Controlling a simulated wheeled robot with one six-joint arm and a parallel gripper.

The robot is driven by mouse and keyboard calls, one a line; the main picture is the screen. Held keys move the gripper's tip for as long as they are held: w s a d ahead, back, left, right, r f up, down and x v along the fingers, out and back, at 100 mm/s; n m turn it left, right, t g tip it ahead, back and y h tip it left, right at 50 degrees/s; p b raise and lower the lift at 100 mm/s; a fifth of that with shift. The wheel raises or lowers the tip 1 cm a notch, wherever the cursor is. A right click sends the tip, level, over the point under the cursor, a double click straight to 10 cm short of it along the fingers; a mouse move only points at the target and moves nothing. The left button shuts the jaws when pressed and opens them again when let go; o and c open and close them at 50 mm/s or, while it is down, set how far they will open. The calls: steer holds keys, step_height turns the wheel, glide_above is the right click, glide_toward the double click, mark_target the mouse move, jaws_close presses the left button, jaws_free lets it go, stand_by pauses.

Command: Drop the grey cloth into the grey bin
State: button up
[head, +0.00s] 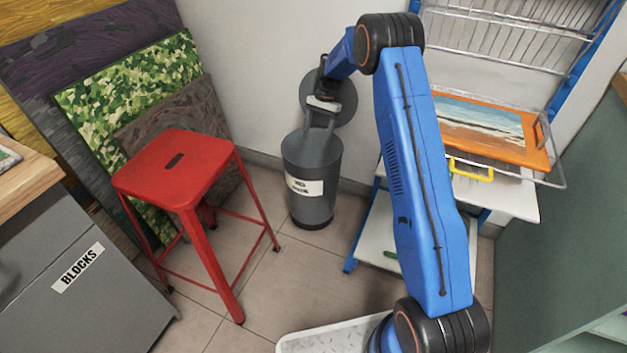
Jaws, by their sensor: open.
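The grey bin (311,208) stands on the tiled floor by the back wall, with a white label on its front. Its round lid (343,92) is raised behind the opening. The inside of the bin is too dark and small to make out.
A red stool (178,170) stands left of the bin, with painted panels (130,80) leaning behind it. Right of the bin is a white shelf unit (505,195) with an orange tray (515,145) and wire racks. A grey cabinet (75,295) marked BLOCKS is at front left.

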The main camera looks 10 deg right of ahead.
steer(key=v, duration=1.1)
steer(key=shift+s+r, duration=0.1)
steer(key=shift+r, duration=0.05)
steer(key=s+d+r+n+t+h, duration=0.15)
steer(key=s+r+n+t, duration=0.25)
steer(key=s+r, duration=2.1)
steer(key=s+n+t, duration=0.2)
steer(key=s, duration=1.8)
steer(key=s+d+f+n+t+h, duration=0.1)
steer(key=s+f, duration=0.2)
steer(key=s, duration=0.4)
steer(key=s+d+f+n+t, duration=0.1)
steer(key=s+f, duration=0.3)
steer(key=s, duration=0.4)
steer(key=shift+f+n+h, duration=0.25)
steer(key=shift+n+h, duration=0.1)
steer(key=shift+n, duration=0.05)
